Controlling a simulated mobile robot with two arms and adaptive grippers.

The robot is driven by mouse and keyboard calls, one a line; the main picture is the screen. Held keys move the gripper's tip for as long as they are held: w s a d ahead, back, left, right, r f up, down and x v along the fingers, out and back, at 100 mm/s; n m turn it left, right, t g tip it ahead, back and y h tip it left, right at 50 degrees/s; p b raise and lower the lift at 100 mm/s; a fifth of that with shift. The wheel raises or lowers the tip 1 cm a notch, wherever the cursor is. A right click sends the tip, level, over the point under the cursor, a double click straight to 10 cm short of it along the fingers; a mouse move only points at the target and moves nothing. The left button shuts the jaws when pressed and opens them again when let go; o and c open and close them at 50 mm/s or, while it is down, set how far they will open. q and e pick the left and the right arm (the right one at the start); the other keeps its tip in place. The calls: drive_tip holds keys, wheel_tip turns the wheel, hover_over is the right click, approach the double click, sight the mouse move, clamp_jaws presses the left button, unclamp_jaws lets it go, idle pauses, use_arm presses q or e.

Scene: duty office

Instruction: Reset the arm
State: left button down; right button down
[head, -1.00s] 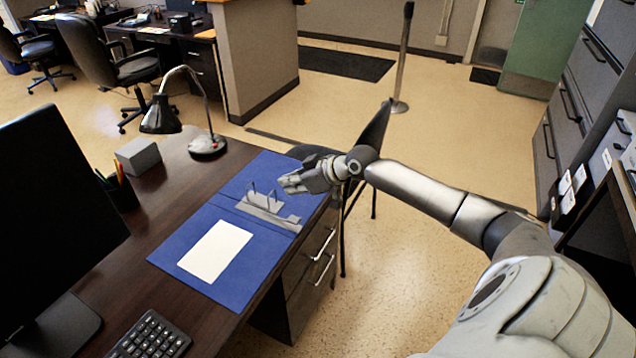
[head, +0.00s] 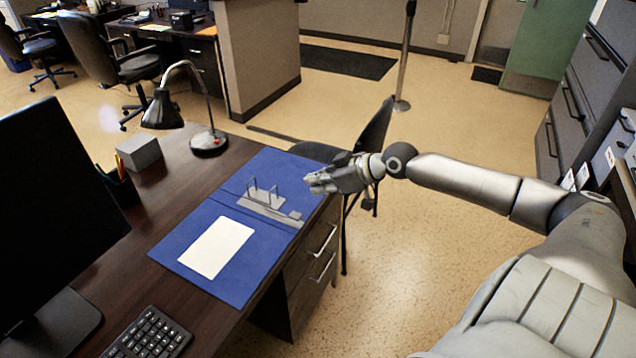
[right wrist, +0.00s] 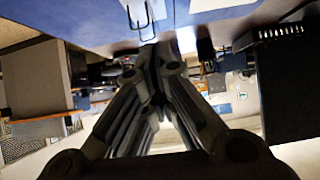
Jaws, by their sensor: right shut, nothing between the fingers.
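My right arm comes in from the right in the head view. Its gripper (head: 322,182) is over the right edge of the desk, just right of the blue folder's upper corner. It is shut and empty. In the right wrist view its fingers (right wrist: 152,60) come together at the top middle. The blue folder (head: 222,287) lies open on the dark desk (head: 140,262). It holds a white sheet (head: 216,248) and a grey metal clip (head: 268,208) with raised prongs. My left gripper is not in view.
On the desk stand a lamp (head: 208,142), a grey box (head: 139,152), a pen holder (head: 122,188), a monitor (head: 55,220) and a keyboard (head: 148,334). A black chair (head: 372,135) is beside the desk behind my gripper. Grey cabinets (head: 575,100) stand at right. Floor between is clear.

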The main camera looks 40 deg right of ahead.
idle(0.5)
drive_tip(key=s+d+f+m+g+h, duration=0.1)
drive_tip(key=s+d+f+m+h, duration=0.3)
drive_tip(key=f, duration=0.8)
drive_tip(key=s+d+f, duration=0.3)
drive_tip(key=d+f, duration=0.2)
drive_tip(key=f, duration=0.7)
drive_tip(key=s+f+g+h, duration=0.1)
drive_tip(key=s+f+g, duration=0.1)
drive_tip(key=s+f, duration=0.6)
drive_tip(key=s+a+f+g, duration=0.2)
drive_tip(key=s+a+f, duration=0.4)
drive_tip(key=s+f, duration=0.25)
drive_tip(key=s+a+f+g, duration=0.1)
drive_tip(key=s+a+f, duration=0.5)
drive_tip(key=f, duration=0.4)
drive_tip(key=s+a+f+n+g, duration=0.1)
drive_tip(key=s+a+f, duration=0.2)
drive_tip(key=s+a, duration=0.4)
drive_tip(key=s+a+f+n+g, duration=0.1)
drive_tip(key=s+a+f+g, duration=0.1)
drive_tip(key=s+a, duration=0.6)
drive_tip(key=shift+s+a+f+y, duration=0.3)
drive_tip(key=shift+s+f+y, duration=0.1)
drive_tip(key=shift+s+f, duration=0.35)
